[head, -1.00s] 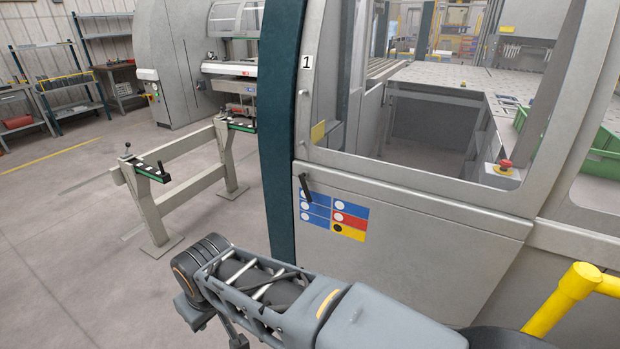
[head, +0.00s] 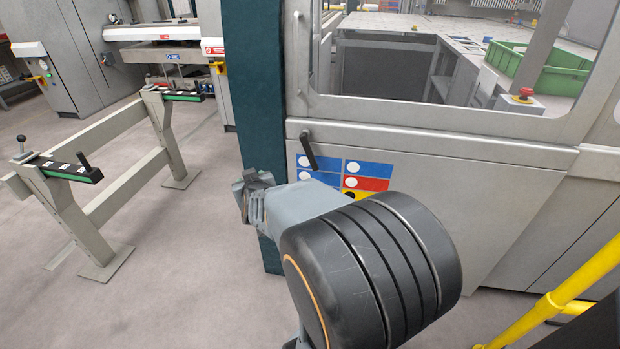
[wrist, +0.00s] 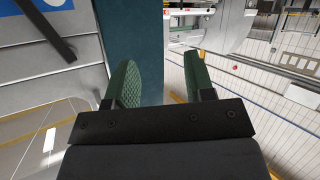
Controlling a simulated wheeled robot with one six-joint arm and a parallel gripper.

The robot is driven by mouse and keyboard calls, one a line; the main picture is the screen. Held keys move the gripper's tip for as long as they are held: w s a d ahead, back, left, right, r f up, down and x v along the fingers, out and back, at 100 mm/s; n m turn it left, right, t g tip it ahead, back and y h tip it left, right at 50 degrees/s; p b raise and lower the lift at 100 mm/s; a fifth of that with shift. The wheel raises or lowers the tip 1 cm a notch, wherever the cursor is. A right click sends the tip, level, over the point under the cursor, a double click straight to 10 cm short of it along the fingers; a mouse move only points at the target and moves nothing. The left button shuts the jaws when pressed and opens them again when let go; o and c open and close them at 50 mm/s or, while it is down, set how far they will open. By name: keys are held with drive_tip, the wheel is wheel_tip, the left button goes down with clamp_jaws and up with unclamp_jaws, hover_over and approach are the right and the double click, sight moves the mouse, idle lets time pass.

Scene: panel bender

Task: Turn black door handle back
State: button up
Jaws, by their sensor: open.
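The black door handle (head: 309,151) is on the grey machine door (head: 430,165), just below the window and beside the dark green post. It hangs steeply, its lower end tilted slightly right. In the wrist view the handle (wrist: 46,30) crosses the upper left corner as a dark bar. My gripper (head: 246,192) is left of and below the handle in the head view, in front of the green post, apart from the handle. In the wrist view my gripper (wrist: 161,72) shows two green-padded fingers spread apart with nothing between them.
The dark green post (head: 250,90) stands directly behind my gripper. A blue, red and yellow label (head: 366,183) is beside the handle, partly hidden by my arm. A yellow rail (head: 560,300) is at lower right. A beige stand (head: 110,190) is at left, with open floor around it.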

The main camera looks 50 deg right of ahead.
sight(311, 159)
drive_tip(key=s+d+f+m+g+h+b, duration=0.1)
drive_tip(key=s+d+f+m+h+b, duration=0.15)
drive_tip(key=d+h, duration=0.35)
drive_tip(key=s+d+f+m+g+h+b, duration=0.1)
drive_tip(key=s+d+f+g+h+b, duration=0.15)
drive_tip(key=d, duration=0.55)
drive_tip(key=shift+m+t+h, duration=0.25)
drive_tip(key=shift+h, duration=0.1)
drive_tip(key=x, duration=0.4)
drive_tip(key=b+x, duration=0.1)
drive_tip(key=x, duration=0.3)
drive_tip(key=b+x, duration=0.1)
drive_tip(key=x, duration=0.3)
drive_tip(key=shift+w+d+f, duration=0.2)
drive_tip(key=shift+w+f, duration=0.05)
drive_tip(key=shift+w, duration=0.1)
clamp_jaws()
